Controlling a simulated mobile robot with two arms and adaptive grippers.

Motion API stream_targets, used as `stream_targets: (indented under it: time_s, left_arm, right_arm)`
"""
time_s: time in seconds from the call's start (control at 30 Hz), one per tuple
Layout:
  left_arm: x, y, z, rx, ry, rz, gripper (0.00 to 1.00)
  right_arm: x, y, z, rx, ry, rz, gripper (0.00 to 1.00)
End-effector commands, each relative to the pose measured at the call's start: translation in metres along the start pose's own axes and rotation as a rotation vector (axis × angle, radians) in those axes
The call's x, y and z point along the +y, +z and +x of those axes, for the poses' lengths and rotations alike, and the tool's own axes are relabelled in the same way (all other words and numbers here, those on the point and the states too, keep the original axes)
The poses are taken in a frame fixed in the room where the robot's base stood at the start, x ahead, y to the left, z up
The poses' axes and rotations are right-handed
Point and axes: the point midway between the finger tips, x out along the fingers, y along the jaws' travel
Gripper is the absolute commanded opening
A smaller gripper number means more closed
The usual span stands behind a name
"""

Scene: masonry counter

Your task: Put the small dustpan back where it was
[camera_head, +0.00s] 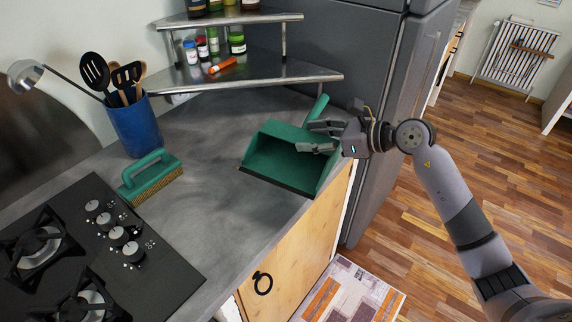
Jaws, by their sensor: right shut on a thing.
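The small green dustpan (283,157) is at the right front part of the grey counter, its open mouth with a dark lip facing the front left. Its handle rises at the back right. My right gripper (318,138) comes in from the right and is shut on the dustpan's right rear wall, near the handle. I cannot tell whether the dustpan rests on the counter or hangs just above it. My left gripper is not in view.
A green brush (150,178) lies left on the counter (215,140), near a black gas hob (95,245). A blue utensil pot (135,126) stands behind it. A metal corner shelf (250,77) holds jars. A grey fridge (345,50) stands behind. The counter between brush and dustpan is clear.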

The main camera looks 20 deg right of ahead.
Motion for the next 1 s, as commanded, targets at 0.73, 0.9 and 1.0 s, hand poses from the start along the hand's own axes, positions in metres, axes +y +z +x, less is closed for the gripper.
stream_targets:
  time_s: [0.73,0.9,1.0]
  left_arm:
    - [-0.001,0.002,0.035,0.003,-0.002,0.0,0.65]
    - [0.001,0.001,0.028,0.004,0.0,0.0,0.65]
    - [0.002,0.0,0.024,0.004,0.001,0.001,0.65]
  right_arm:
    - [-0.09,0.096,0.025,0.008,-0.155,0.058,0.17]
    - [-0.089,0.055,0.042,0.006,-0.154,0.058,0.17]
    - [-0.089,0.03,0.052,0.006,-0.155,0.058,0.17]
